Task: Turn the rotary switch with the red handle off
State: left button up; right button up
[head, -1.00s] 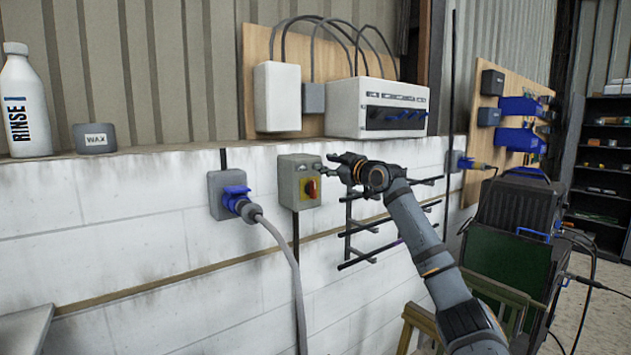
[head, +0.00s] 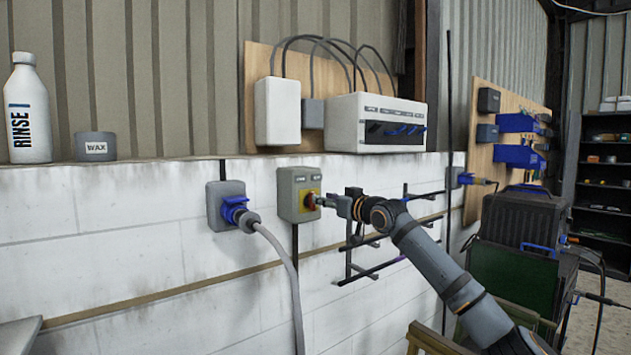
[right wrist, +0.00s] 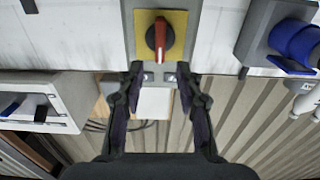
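The rotary switch (head: 291,208) is a grey box on the white wall with a yellow plate and a red handle (head: 311,200). In the right wrist view the red handle (right wrist: 159,38) lies upright in the picture on its yellow plate (right wrist: 177,42). My right gripper (head: 322,202) is at the handle's height, just to its right in the head view. In the right wrist view my right gripper (right wrist: 159,70) is open and empty, its fingertips just below the handle's lower end, one to each side. Contact with the handle cannot be told. My left gripper is not in view.
A blue plug in a grey socket (head: 228,208) sits left of the switch, its cable hanging down. Black wall rack bars (head: 372,268) are behind my right arm. A white breaker box (head: 345,122) is above. A rinse bottle (head: 28,110) and wax tin (head: 95,146) stand on the ledge.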

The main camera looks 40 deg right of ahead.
jog(key=w+p, duration=0.2)
jog(key=w, duration=0.1)
jog(key=w+p, duration=0.1)
jog(key=w, duration=0.1)
jog(key=shift+w+d, duration=0.15)
jog(key=shift+d, duration=0.1)
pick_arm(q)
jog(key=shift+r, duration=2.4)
pick_arm(e)
grip_shut()
